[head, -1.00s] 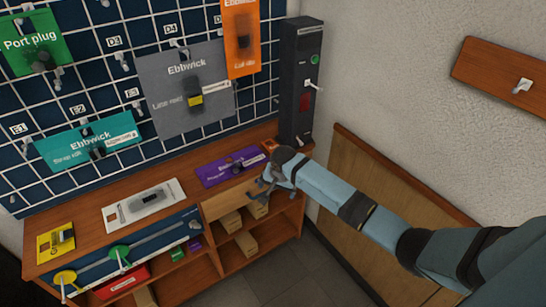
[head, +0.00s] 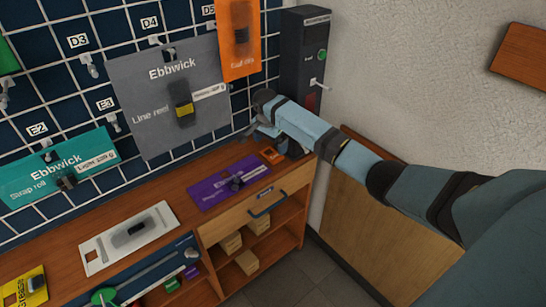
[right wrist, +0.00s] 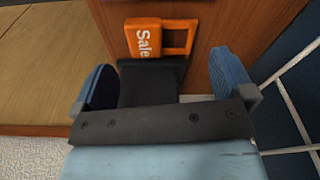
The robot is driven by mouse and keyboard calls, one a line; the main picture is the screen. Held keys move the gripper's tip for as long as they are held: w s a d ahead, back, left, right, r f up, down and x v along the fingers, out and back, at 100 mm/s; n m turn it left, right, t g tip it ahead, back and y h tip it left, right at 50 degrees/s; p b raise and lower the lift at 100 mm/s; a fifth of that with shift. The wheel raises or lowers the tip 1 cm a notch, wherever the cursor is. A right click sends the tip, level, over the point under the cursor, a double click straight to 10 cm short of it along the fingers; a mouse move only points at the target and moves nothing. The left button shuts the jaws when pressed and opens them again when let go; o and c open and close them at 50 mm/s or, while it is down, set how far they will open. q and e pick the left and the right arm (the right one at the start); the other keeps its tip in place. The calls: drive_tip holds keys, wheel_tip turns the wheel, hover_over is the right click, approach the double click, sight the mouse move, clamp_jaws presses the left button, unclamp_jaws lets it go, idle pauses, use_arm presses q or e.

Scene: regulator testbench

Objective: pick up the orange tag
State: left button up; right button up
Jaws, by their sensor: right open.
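The orange tag (head: 271,155) is small and lies on the wooden counter near its right end, at the foot of the dark tower. My right gripper (head: 256,122) is above the counter, close to the pegboard and up and left of the tag in the head view. In the right wrist view its two blue fingers (right wrist: 160,80) are spread, with the tag beyond them and not gripped. My left gripper is in neither view.
A purple packet (head: 229,183) lies left of the tag. A drawer with a dark handle (head: 267,203) is below the counter top. The dark tower (head: 303,55) stands at the right end. Grey (head: 165,85) and orange (head: 240,45) cards hang on the pegboard.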

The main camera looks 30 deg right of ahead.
sight(272, 151)
drive_tip(key=f, duration=0.4)
drive_tip(key=shift+w+d+b, duration=0.1)
drive_tip(key=shift+d+b, duration=0.15)
drive_tip(key=shift+b, duration=0.15)
drive_tip(key=shift+f, duration=0.4)
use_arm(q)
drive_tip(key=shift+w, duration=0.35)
use_arm(e)
drive_tip(key=c, duration=0.6)
drive_tip(key=shift+r, duration=0.1)
